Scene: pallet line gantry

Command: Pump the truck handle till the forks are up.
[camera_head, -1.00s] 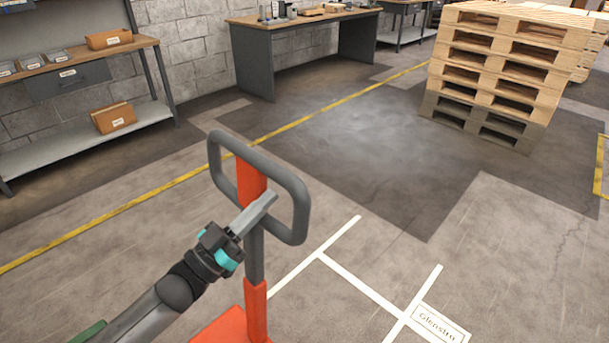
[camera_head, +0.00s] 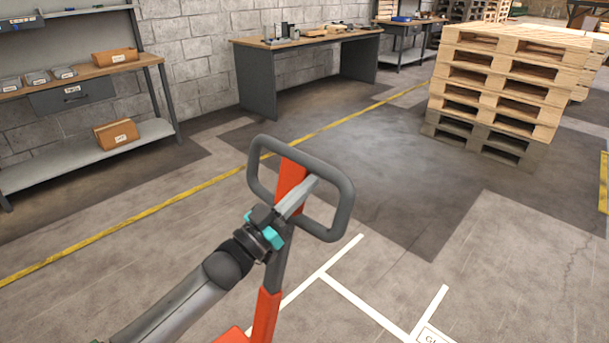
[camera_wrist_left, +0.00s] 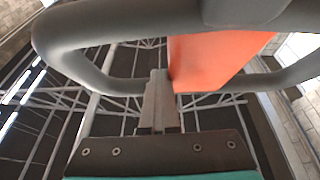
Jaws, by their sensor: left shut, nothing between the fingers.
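The truck handle (camera_head: 343,205) is a dark grey loop with an orange centre piece (camera_head: 290,177) on an orange and grey shaft (camera_head: 266,313). The shaft leans to the right in the head view. My left gripper (camera_head: 305,190) lies across the handle's centre with its fingers together and nothing between them. In the left wrist view the closed fingers (camera_wrist_left: 158,95) are beside the orange piece (camera_wrist_left: 215,58), with the grey loop (camera_wrist_left: 85,22) around them. I cannot tell whether they touch it. A bit of the orange truck body (camera_head: 232,336) shows at the bottom edge. The forks and my right gripper are out of view.
A shelf bench (camera_head: 90,83) with orange-brown bins stands at the left. A workbench (camera_head: 310,40) is at the back wall. A stack of wooden pallets (camera_head: 500,85) stands at the right. The floor between is clear, with yellow and white lines.

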